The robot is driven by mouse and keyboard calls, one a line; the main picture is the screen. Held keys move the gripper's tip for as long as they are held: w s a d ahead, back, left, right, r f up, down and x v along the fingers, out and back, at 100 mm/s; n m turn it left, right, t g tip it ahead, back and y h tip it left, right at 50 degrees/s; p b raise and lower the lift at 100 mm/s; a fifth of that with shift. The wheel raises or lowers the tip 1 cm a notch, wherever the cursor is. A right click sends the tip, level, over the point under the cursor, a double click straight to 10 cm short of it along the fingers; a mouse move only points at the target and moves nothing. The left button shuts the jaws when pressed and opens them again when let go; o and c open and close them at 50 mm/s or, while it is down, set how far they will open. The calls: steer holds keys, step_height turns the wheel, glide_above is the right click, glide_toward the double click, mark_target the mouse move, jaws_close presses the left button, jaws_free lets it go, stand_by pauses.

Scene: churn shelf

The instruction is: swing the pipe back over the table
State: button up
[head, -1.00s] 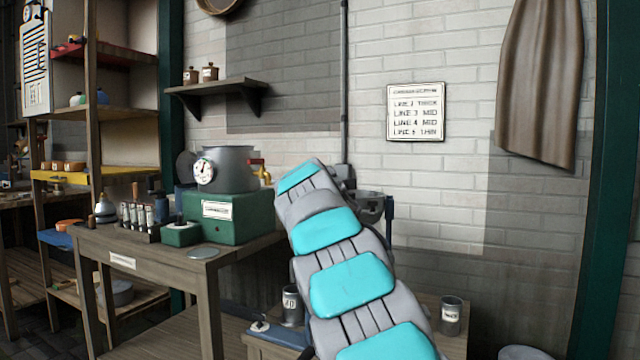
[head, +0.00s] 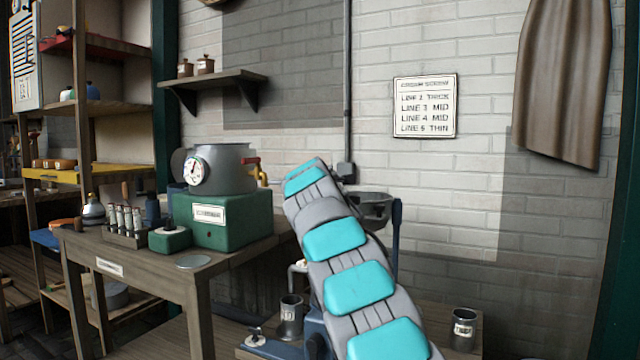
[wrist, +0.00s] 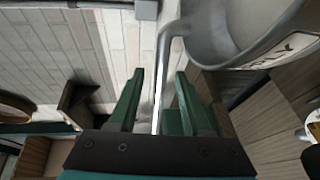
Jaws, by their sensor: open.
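In the wrist view a thin grey pipe (wrist: 160,80) runs down from beside a large grey metal bowl (wrist: 225,35) and passes between the two green fingers of my gripper (wrist: 157,90). The fingers are open, one on each side of it, with gaps showing. In the head view my arm hides the gripper and most of the pipe. A grey bowl (head: 372,207) shows behind my arm. A short pale pipe end (head: 298,267) shows left of my arm; I cannot tell if it is the same pipe. The wooden table (head: 140,262) stands at the left.
On the table are a green box (head: 222,228) with a grey gauge pot (head: 225,172), a rack of bottles (head: 125,225) and a flat disc (head: 194,262). Metal cups (head: 290,318) (head: 463,330) stand on a low bench. A wall shelf (head: 215,80) and sign (head: 425,106) are behind.

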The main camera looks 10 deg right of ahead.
steer(key=shift+w+d+f, duration=0.15)
steer(key=shift+w+f, duration=0.05)
steer(key=shift+w, duration=0.25)
steer(key=shift+p+x, duration=0.85)
steer(key=shift+x, duration=0.7)
jaws_close()
